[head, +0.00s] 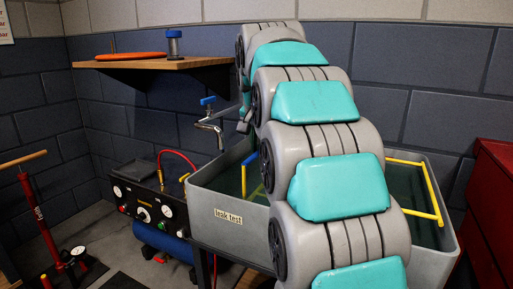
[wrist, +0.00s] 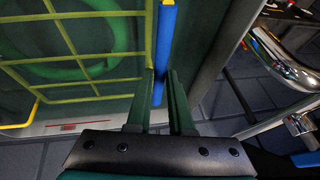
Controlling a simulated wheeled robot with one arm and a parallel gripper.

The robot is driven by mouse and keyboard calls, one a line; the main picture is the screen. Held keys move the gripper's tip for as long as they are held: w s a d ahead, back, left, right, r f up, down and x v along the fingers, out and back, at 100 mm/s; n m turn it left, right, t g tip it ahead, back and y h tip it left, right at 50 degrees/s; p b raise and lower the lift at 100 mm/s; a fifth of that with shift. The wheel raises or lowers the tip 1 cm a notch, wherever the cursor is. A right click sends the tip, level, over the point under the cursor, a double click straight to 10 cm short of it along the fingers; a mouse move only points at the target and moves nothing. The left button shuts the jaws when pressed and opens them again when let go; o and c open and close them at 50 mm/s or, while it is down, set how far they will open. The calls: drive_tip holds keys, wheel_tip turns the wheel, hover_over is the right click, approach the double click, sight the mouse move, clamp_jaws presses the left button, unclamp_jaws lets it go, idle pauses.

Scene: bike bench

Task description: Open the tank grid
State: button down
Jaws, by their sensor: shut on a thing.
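The grey tank (head: 230,221) labelled "leak test" stands in the middle of the head view, its centre hidden behind my arm. Yellow grid bars (head: 425,190) show at its right end, and a blue handle bar (head: 251,171) shows at its left. In the wrist view the yellow grid (wrist: 85,56) spans the upper left, with a green ring (wrist: 125,45) seen behind its bars. The blue handle (wrist: 165,38) runs along the grid's edge. My gripper (wrist: 165,78) is shut on the blue handle. In the head view my gripper is hidden behind my arm.
A chrome tap (head: 211,125) with a blue lever stands by the tank's back left, close to the gripper side. A wooden shelf (head: 150,64) hangs above. A gauge panel (head: 150,208), a red floor pump (head: 37,220) and a red cabinet (head: 490,200) flank the tank.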

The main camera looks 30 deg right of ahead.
drive_tip(key=shift+s+a+f, duration=0.1)
drive_tip(key=shift+s+a, duration=0.1)
drive_tip(key=shift+a, duration=0.1)
idle(0.4)
